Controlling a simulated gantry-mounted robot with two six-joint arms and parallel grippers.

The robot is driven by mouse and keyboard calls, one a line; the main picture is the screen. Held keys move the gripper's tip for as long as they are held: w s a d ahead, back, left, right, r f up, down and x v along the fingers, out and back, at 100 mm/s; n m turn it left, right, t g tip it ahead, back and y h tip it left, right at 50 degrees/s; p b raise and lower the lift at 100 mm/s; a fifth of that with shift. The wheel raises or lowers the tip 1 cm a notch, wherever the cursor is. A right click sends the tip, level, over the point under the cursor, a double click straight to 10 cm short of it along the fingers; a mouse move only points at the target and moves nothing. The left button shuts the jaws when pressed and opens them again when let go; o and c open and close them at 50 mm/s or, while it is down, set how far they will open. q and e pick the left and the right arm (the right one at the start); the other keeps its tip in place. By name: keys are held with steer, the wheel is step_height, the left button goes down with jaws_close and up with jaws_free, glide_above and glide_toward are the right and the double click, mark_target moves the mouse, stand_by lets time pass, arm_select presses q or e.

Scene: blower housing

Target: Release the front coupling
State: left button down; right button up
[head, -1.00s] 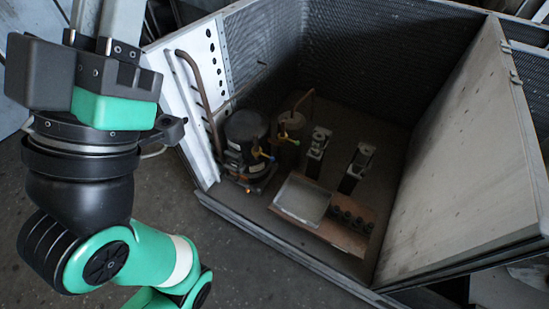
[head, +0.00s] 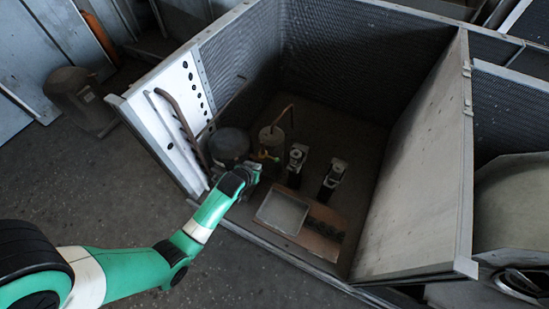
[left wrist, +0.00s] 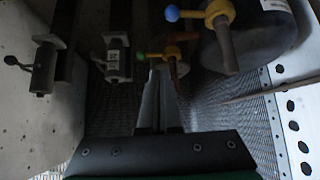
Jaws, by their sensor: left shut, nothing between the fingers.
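My left gripper (head: 252,172) reaches over the housing's front edge, beside the dark round compressor (head: 228,147). In the left wrist view its grey fingers (left wrist: 160,72) are shut and empty. Their tips are close to a yellow-orange coupling (left wrist: 173,53) with a green knob; I cannot tell whether they touch it. A second yellow coupling (left wrist: 221,14) with a blue knob is on the dark cylinder (left wrist: 262,38) to the upper right. Yellow parts (head: 264,155) show small behind the gripper in the head view. I cannot tell which coupling is the front one. My right gripper is not in view.
The open housing has mesh walls (head: 345,60) and a panel (head: 415,165) at right. A copper pipe (head: 180,120) runs by the left white plate. Two upright fittings (head: 297,160) (head: 331,178) and a pale tray (head: 283,213) stand inside. The back floor is clear.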

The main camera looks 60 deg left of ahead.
arm_select(q)
steer(key=shift+n+g, duration=0.3)
steer(key=shift+n, duration=0.1)
steer(key=a+f+b, duration=0.1)
steer(key=f+b, duration=0.1)
steer(key=a+f+b, duration=0.1)
steer(key=f+b, duration=0.4)
steer(key=f, duration=0.1)
steer(key=shift+s+a, duration=0.2)
steer(key=shift+a, duration=0.2)
steer(key=shift+s+d, duration=0.1)
steer(key=shift+r, duration=0.1)
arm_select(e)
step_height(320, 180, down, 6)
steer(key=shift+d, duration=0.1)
